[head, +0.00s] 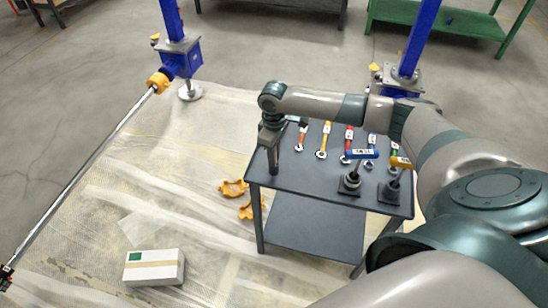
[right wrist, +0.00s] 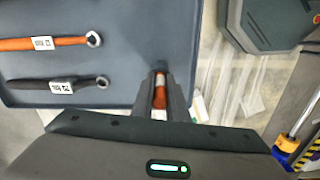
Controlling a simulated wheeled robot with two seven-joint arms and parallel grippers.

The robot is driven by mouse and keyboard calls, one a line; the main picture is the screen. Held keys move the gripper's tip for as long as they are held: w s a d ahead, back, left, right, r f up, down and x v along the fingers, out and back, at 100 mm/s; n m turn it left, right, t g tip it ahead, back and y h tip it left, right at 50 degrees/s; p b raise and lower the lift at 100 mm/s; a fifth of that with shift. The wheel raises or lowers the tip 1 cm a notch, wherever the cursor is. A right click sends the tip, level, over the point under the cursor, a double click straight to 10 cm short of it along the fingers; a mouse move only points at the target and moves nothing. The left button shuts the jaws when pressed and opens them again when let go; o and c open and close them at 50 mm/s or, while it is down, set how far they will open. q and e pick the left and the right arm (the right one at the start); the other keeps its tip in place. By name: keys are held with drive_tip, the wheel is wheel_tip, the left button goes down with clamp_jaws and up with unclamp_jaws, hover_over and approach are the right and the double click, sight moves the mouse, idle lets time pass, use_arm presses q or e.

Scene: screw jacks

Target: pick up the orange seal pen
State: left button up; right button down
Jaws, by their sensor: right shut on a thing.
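The orange seal pen (right wrist: 160,96) shows in the right wrist view as a short orange body between the fingers, with a white part below it. My right gripper (right wrist: 160,92) is shut on it. In the head view the right gripper (head: 271,140) points down at the left edge of the grey table (head: 300,178); the pen cannot be made out there. Whether the pen touches the table cannot be told. My left gripper is in neither view.
Several wrenches, including an orange one (right wrist: 45,43) and a black one (right wrist: 60,84), lie beside the gripper. Two black stands (head: 349,186) with labelled tools are at the table's right. A long rod (head: 85,178) joins a blue jack (head: 180,57). A white box (head: 153,267) lies on the floor.

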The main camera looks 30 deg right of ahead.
drive_tip(key=shift+r, duration=0.1)
